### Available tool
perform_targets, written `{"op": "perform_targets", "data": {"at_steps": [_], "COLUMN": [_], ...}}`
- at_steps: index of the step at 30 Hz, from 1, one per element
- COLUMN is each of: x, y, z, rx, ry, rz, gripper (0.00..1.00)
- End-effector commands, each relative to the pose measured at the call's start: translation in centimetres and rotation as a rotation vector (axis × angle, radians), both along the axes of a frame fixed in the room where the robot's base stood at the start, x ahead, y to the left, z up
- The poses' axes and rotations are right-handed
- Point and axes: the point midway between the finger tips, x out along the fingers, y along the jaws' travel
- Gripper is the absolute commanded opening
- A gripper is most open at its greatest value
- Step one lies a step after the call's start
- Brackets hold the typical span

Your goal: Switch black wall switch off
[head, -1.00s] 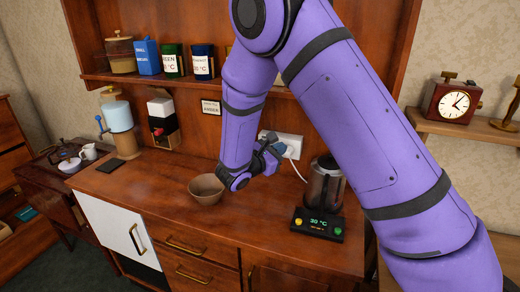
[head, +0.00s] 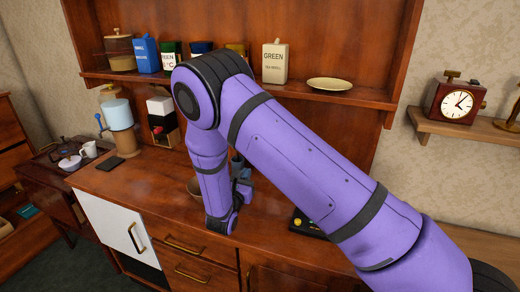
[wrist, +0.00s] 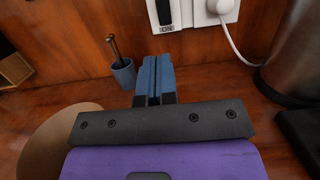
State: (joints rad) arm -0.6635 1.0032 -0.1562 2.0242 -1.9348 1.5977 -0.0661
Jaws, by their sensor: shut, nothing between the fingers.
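The black wall switch (wrist: 164,11) is in a pale frame on the wooden back panel, at the top edge of the wrist view and partly cut off. A small label reading "ON" shows at its lower end; its rocker position is unclear. My gripper (wrist: 155,63) has its blue fingers shut together with nothing between them. In that view the fingertips appear just below the switch, with a visible gap. In the head view my arm hides the switch.
A white plug (wrist: 221,7) with a cord sits right of the switch. A blue cup (wrist: 124,73) with a handle sticking out stands left of my fingers. A brown bowl (wrist: 50,140) is at lower left, a dark glossy vessel (wrist: 290,60) at right. A shelf (head: 300,92) is above.

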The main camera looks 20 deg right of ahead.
Motion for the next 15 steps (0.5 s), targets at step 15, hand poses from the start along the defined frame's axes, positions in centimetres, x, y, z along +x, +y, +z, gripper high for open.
{"op": "perform_targets", "data": {"at_steps": [15], "x": [4.8], "y": [-3.7], "z": [1.2], "rx": [0.001], "ry": [-0.002], "rz": [-0.005], "gripper": [0.0]}}
